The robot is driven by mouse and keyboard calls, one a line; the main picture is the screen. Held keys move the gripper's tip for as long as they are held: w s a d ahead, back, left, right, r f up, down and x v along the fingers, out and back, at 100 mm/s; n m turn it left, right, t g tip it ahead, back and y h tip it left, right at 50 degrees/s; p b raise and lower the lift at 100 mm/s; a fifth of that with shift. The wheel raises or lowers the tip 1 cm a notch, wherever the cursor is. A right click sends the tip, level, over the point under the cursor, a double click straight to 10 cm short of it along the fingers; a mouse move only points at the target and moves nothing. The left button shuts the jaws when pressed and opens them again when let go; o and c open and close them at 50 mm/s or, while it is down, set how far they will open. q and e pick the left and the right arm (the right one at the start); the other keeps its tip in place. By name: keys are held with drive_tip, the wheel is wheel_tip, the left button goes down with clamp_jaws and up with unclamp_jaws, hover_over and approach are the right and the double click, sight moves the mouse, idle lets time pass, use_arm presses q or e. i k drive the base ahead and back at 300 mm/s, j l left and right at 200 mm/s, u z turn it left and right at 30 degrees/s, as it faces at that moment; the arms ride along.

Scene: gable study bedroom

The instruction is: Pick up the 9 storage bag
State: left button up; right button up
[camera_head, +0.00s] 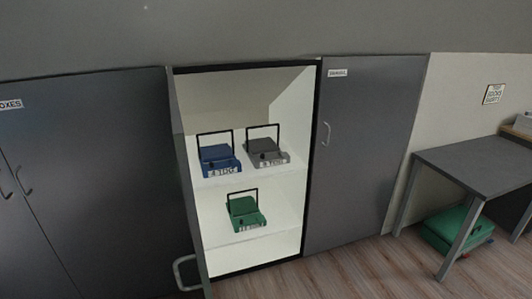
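Three small storage bags with upright black handles stand in an open lit cabinet. A blue bag (216,157) is at the left of the upper shelf, and a grey bag (267,149) is beside it on the right. A green bag (244,212) stands alone on the lower shelf. Each has a pale label on its front, too small to read, so I cannot tell which one is the 9 storage bag. Neither of my grippers is in view.
The cabinet's open door (184,165) stands at the left, its handle (185,272) low. Closed grey doors (366,150) flank the opening. At right is a desk (480,160) with a green case (448,232) beneath. Wooden floor (370,270) is clear in front.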

sight(261, 161)
drive_tip(key=i+l+z, duration=0.1)
drive_tip(key=i+l, duration=0.15)
drive_tip(key=l, duration=0.15)
drive_tip(key=i+l, duration=0.2)
drive_tip(key=l, duration=0.15)
drive_tip(key=i+l+z, duration=0.15)
drive_tip(key=l, duration=0.25)
drive_tip(key=i, duration=0.1)
